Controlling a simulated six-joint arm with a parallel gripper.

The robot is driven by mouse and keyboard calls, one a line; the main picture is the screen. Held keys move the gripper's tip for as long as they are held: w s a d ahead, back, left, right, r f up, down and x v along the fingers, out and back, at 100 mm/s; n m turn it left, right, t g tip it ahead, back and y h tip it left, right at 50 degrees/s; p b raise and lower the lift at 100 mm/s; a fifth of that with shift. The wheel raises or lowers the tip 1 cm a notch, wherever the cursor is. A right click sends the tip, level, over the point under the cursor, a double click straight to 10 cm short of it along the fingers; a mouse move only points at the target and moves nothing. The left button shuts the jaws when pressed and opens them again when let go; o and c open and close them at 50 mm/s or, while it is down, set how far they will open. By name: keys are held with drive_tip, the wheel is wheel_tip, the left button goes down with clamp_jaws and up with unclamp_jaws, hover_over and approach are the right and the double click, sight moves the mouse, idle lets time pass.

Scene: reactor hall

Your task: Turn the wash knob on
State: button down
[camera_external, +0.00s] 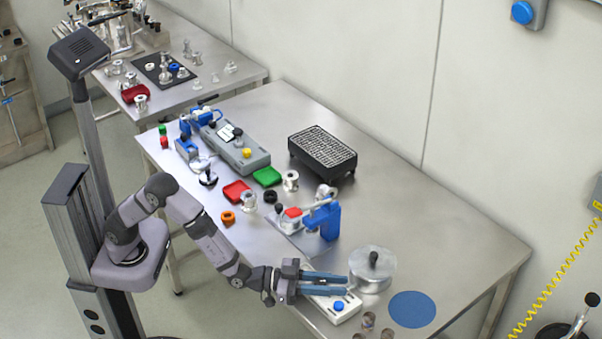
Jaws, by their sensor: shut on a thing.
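A small white control box (351,302) sits near the front edge of the steel table, with a round blue knob or button (339,306) on its top. My gripper (348,285) reaches in from the left, low over the back part of this box. Its blue fingers are shut on what appears to be the wash knob, and they hide it, so its setting cannot be read. The blue button is uncovered, just in front of the fingers. The fingertips end close beside a silver lidded pot; whether they touch it cannot be told.
The silver pot (373,272) has a black lid knob. A blue round mat (412,309) lies to its right, and small cylinders (368,320) stand in front. A blue clamp fixture (322,222) and a black block rack (322,151) are farther back. The table's right side is clear.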

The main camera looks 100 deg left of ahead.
idle(0.4)
drive_tip(key=c, duration=1.5)
unclamp_jaws()
drive_tip(key=shift+s, duration=0.1)
drive_tip(key=shift+s+b, duration=0.65)
drive_tip(key=shift+s, duration=2.95)
